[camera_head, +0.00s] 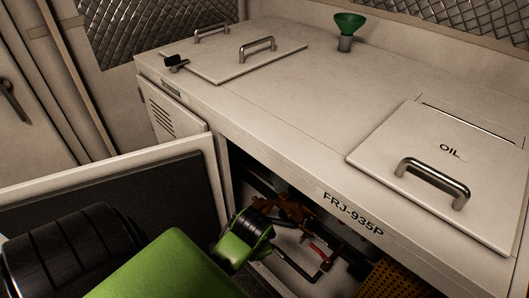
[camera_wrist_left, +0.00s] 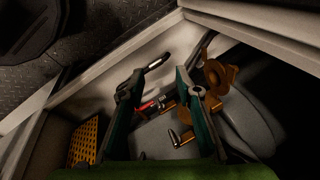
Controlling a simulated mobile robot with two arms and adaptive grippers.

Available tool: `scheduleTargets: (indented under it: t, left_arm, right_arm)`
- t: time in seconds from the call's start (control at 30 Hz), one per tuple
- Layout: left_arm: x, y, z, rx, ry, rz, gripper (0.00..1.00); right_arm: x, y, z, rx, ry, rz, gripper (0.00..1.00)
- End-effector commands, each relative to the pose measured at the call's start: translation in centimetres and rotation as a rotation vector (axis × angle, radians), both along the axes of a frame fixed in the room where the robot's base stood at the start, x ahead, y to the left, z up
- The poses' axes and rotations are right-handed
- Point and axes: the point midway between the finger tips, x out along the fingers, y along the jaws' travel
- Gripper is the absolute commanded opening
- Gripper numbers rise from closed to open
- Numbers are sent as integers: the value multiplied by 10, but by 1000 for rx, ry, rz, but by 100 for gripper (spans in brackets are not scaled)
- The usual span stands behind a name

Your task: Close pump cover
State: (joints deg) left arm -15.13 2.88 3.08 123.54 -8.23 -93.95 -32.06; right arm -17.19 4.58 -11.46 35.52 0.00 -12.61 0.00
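An open white-edged panel with a dark inner face (camera_head: 110,170), which looks like the pump cover, stands out from the front of the white cabinet (camera_head: 290,165) at the left. Beside it, the front opening shows pump parts: brass-coloured fittings (camera_wrist_left: 215,78), a red-handled part (camera_head: 318,252) and a yellow perforated part (camera_head: 395,280). My left gripper (camera_wrist_left: 158,84) is at the opening, its two green fingers apart and nothing clearly held between them. In the head view its green and black body (camera_head: 243,238) overlaps the opening and hides part of the inside. My right gripper is not in view.
A lid marked OIL (camera_head: 420,150) with a metal handle lies shut on the cabinet top. Another shut lid (camera_head: 235,55) is at the back left, and a green funnel (camera_head: 349,23) stands at the back. The middle of the top is clear.

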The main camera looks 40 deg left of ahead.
Motion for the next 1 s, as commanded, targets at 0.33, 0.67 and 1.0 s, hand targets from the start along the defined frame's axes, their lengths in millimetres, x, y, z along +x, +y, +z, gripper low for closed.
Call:
scheduleTargets:
  t: [0.33, 0.67, 1.0]
  left_arm:
    - [-46, -53, 13, -160, -73, 148, 31]
    - [-70, -90, 3, -287, -80, 254, 31]
    - [-73, -96, -6, -306, -80, 272, 31]
  right_arm:
    - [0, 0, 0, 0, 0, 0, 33]
    - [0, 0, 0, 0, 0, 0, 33]
    - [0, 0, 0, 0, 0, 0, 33]
